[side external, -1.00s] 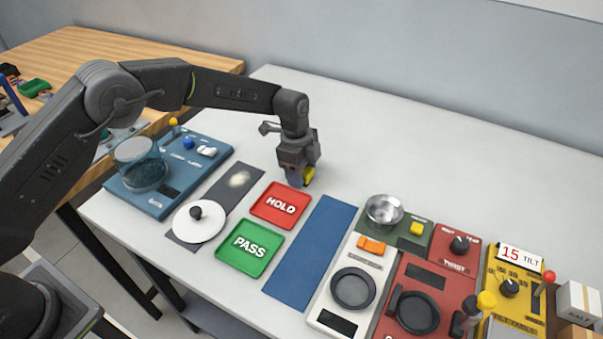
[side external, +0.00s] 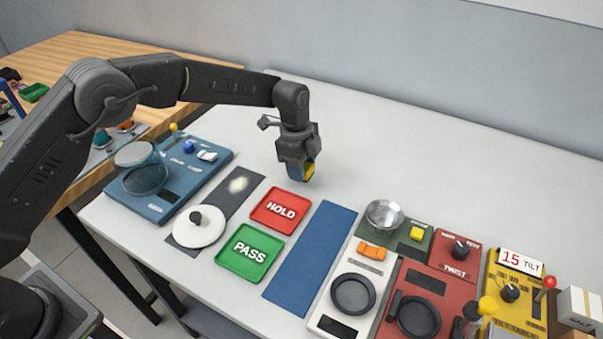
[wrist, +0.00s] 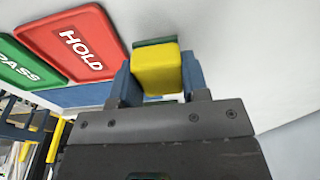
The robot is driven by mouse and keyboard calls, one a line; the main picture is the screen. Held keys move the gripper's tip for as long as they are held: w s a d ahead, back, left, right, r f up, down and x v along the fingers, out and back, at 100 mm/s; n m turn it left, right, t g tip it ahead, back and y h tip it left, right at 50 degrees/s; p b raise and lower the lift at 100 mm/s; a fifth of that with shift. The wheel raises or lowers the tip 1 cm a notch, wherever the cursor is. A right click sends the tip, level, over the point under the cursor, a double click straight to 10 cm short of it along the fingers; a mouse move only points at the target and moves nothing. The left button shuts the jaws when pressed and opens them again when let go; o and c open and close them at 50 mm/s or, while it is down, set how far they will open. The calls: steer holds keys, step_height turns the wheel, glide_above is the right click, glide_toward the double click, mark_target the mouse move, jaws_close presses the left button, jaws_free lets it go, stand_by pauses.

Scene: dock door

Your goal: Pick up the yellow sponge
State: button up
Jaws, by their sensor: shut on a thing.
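The yellow sponge (wrist: 157,70) is between the two blue-grey fingers of my gripper (wrist: 157,82) in the wrist view. A dark green layer shows along its far edge. The fingers partly cover the sponge in the side view. It appears to be a little above the white table.
The red HOLD tray (side external: 281,208) and green PASS tray (side external: 249,252) lie in front of the gripper. A blue mat (side external: 311,258) is to their right. A blue station (side external: 168,178) and a white lid (side external: 198,231) are at left. The table behind is clear.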

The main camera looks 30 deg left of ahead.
steer(key=s+a+r, duration=0.1)
steer(key=a+r, duration=0.7)
steer(key=a, duration=0.3)
steer(key=shift+s+a, duration=0.25)
steer(key=shift+s, duration=0.15)
steer(key=o, duration=0.4)
steer(key=c, duration=0.3)
